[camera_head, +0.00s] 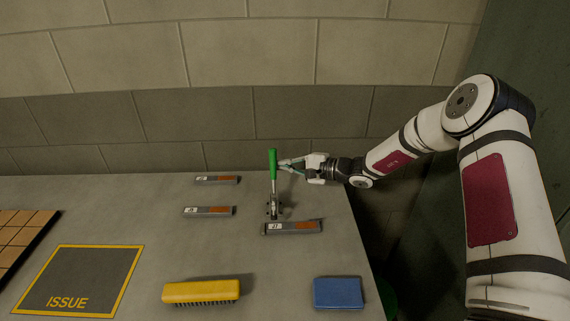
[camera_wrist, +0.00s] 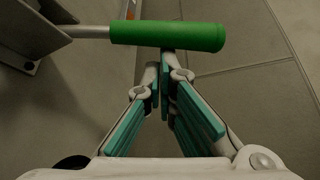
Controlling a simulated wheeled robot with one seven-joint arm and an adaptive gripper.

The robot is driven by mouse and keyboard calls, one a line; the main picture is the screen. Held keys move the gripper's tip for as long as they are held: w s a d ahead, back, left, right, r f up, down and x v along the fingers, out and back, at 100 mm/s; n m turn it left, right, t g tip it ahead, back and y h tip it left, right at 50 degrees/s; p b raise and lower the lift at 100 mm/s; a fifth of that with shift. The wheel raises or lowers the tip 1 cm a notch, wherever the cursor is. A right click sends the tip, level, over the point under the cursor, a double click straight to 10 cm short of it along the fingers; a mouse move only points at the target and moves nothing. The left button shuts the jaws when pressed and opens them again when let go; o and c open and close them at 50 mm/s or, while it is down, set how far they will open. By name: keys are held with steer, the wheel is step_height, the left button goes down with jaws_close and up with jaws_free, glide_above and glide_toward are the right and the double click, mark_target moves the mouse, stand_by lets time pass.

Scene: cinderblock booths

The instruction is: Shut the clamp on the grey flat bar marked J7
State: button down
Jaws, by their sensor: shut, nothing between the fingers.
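The grey flat bar (camera_head: 308,228), whose label seems to read J7, lies on the bench with an orange-brown patch at its right. A toggle clamp (camera_head: 274,208) stands at its back edge. The clamp's green handle (camera_head: 273,165) points straight up. My gripper (camera_head: 283,163) is just right of the handle, level with its upper part. In the wrist view the handle (camera_wrist: 168,36) lies across the fingertips of my gripper (camera_wrist: 165,62). The fingers are together with nothing between them. The tips are at the handle's side; I cannot tell whether they touch it.
Two similar bars lie further back (camera_head: 217,180) and to the left (camera_head: 208,211). A yellow brush (camera_head: 201,291) and a blue block (camera_head: 338,293) lie in front. A yellow-framed ISSUE area (camera_head: 78,280) and a tan tiled tray (camera_head: 20,228) are left. A block wall (camera_head: 210,120) stands behind.

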mark_target(276, 165)
steer(key=shift+s+r+n+t+y+p, duration=0.15)
steer(key=shift+s+r+n+p, duration=0.2)
steer(key=shift+s+p, duration=0.3)
steer(key=shift+s+r+n+t+y+p, duration=0.1)
steer(key=shift+s+r+n+t+p, duration=0.15)
steer(key=shift+s+p, duration=0.35)
steer(key=shift+s+r+n+t+y+p, duration=0.15)
steer(key=shift+s+r+n+p, duration=0.25)
steer(key=shift+p, duration=0.4)
steer(key=shift+s, duration=0.15)
steer(key=shift+d+f, duration=0.1)
